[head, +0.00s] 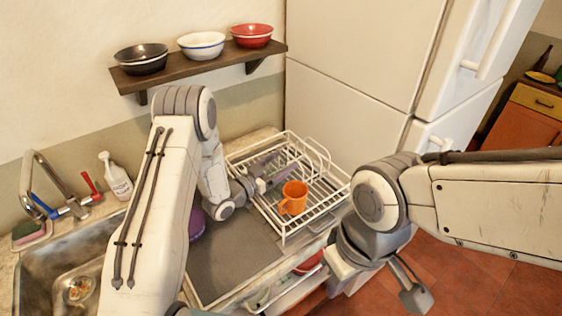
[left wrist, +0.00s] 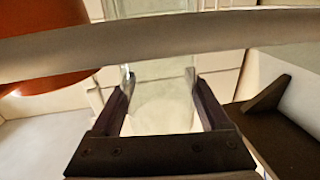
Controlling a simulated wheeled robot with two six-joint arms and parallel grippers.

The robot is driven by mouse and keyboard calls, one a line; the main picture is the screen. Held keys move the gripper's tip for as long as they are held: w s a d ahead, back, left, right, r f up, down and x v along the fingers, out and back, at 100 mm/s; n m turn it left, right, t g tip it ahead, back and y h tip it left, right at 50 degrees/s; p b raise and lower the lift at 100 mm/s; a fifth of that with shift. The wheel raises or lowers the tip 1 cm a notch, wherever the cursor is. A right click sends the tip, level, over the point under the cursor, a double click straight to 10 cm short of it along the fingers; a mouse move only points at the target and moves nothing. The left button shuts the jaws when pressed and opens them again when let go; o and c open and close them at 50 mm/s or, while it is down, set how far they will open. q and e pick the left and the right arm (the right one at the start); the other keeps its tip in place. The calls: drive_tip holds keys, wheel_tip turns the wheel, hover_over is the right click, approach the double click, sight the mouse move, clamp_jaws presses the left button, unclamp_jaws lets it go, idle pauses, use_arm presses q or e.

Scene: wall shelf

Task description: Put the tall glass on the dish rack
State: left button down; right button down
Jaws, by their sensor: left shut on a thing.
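The tall glass (left wrist: 160,105) is clear and shows between the two fingers of my left gripper (left wrist: 160,88) in the left wrist view. That gripper is shut on it. In the head view my left gripper (head: 280,172) is over the back left part of the white wire dish rack (head: 322,212); the glass is hard to make out there. I cannot tell whether the glass touches the rack. A pale bar, likely rack wire, crosses in front of the wrist camera. My right gripper (head: 408,285) hangs empty over the floor, right of the counter; its jaw opening is unclear.
An orange mug (head: 294,199) stands in the rack, close to my left gripper. A grey mat (head: 225,262) and a partly hidden purple thing (head: 196,226) lie left of the rack. A wall shelf (head: 190,66) holds three bowls above. The fridge (head: 350,60) stands behind.

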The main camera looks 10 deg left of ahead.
sight(267, 172)
use_arm(q)
drive_tip(key=shift+f+b, duration=0.2)
drive_tip(key=shift+b, duration=0.1)
unclamp_jaws()
drive_tip(key=shift+r, duration=0.15)
drive_tip(key=shift+r+p, duration=0.2)
drive_tip(key=shift+p, duration=0.25)
drive_tip(key=b+v, duration=0.2)
drive_tip(key=v, duration=0.3)
drive_tip(key=b+v, duration=0.2)
drive_tip(key=v, duration=0.4)
drive_tip(key=shift+f, duration=0.25)
drive_tip(key=shift+s+a+r, duration=0.1)
drive_tip(key=shift+s+a, duration=0.2)
drive_tip(key=shift+s, duration=0.15)
